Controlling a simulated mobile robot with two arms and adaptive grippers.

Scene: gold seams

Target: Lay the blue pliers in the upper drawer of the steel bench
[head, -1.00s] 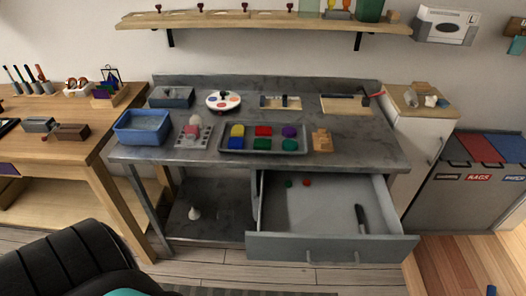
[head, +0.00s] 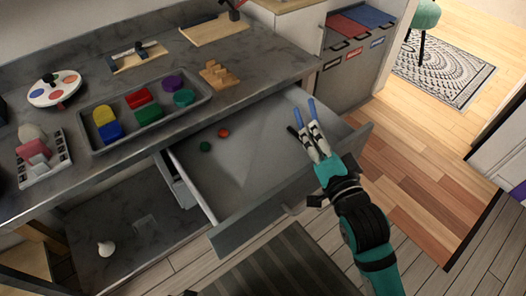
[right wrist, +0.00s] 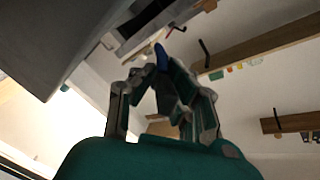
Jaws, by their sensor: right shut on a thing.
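The blue pliers (head: 313,110) show as two blue handles sticking up out of my right gripper (head: 314,143). The right gripper is shut on them, over the right part of the open upper drawer (head: 250,170). I cannot tell whether the pliers touch the drawer floor. In the right wrist view the blue pliers (right wrist: 162,57) stick out between the fingers (right wrist: 160,82); their lower part is dark and partly hidden. The drawer belongs to the steel bench (head: 250,60). My left gripper is not in view.
A tray (head: 95,148) of coloured blocks and a wooden block (head: 219,75) stand on the bench top.

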